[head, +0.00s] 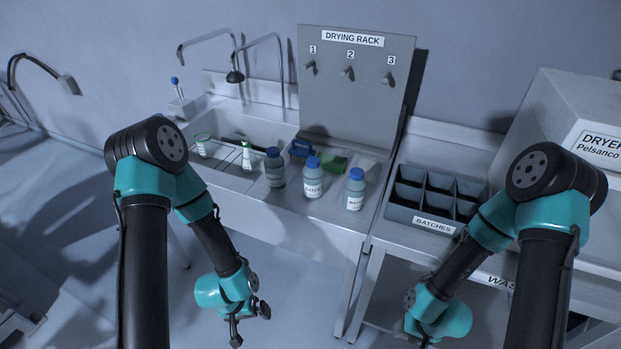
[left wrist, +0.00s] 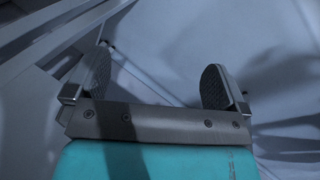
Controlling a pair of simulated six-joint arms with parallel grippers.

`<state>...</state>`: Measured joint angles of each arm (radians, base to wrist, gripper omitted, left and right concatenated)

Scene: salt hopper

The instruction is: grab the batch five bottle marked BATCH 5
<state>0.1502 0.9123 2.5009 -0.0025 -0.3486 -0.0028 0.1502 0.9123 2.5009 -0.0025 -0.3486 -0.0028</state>
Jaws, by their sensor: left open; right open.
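My left gripper (head: 250,324) is open and empty, below and in front of the bottles. The left wrist view shows its fingers (left wrist: 158,88) wide apart with nothing between. My right gripper (head: 424,338) is open at the bottom edge, its fingers partly cut off.
A drying rack panel (head: 352,85) with three numbered pegs stands behind the bottles. A divided BATCHES crate (head: 400,213) and a dryer (head: 570,110) are at right.

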